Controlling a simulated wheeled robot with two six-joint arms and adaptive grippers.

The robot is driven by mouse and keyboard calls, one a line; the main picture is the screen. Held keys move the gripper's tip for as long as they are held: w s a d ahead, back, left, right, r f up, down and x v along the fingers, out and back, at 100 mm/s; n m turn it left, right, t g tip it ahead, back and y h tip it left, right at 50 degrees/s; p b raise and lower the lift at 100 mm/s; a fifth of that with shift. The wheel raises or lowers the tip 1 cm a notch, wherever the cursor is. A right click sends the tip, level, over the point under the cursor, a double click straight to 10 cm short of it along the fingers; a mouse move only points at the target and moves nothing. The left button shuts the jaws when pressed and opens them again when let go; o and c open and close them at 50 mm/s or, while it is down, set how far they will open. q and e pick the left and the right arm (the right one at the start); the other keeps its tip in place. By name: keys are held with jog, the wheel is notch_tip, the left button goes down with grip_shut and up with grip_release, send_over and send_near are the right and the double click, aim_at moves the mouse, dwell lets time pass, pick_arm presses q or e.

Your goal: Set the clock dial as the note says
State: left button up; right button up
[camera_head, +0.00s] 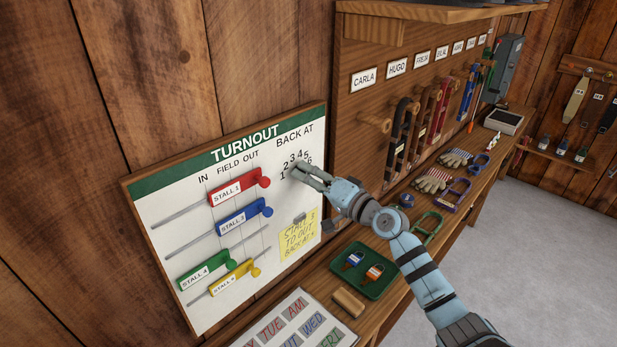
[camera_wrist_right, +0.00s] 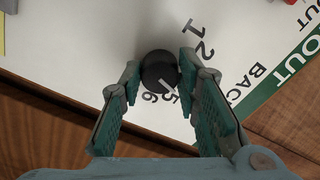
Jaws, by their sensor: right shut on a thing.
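The turnout board (camera_head: 160,205) has a "BACK AT" dial at its upper right, with numbers (camera_head: 297,157) around it. My right gripper (camera_head: 300,172) is shut on the black dial knob (camera_wrist_right: 158,70), one finger on each side. A white mark on the knob points toward the 5 and 6 side in the right wrist view; I cannot tell the exact number. The fingers partly hide the dial in the head view. A yellow note (camera_head: 299,238) on the board reads roughly "STALL 3 TO OUT BACK AT", with its last character unclear. My left gripper is not in view.
Red (camera_head: 240,187), blue (camera_head: 245,216), green (camera_head: 205,268) and yellow (camera_head: 235,278) stall tags sit on the board's rails. Below are a green tray (camera_head: 366,287) with two padlocks, a wooden block (camera_head: 348,302) and a day chart (camera_head: 290,325). Hanging straps and gloves are at right.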

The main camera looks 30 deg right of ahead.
jog(key=o, duration=1.2)
jog(key=shift+c, duration=0.2)
jog(key=shift+s+d, duration=0.1)
jog(key=v, duration=1.2)
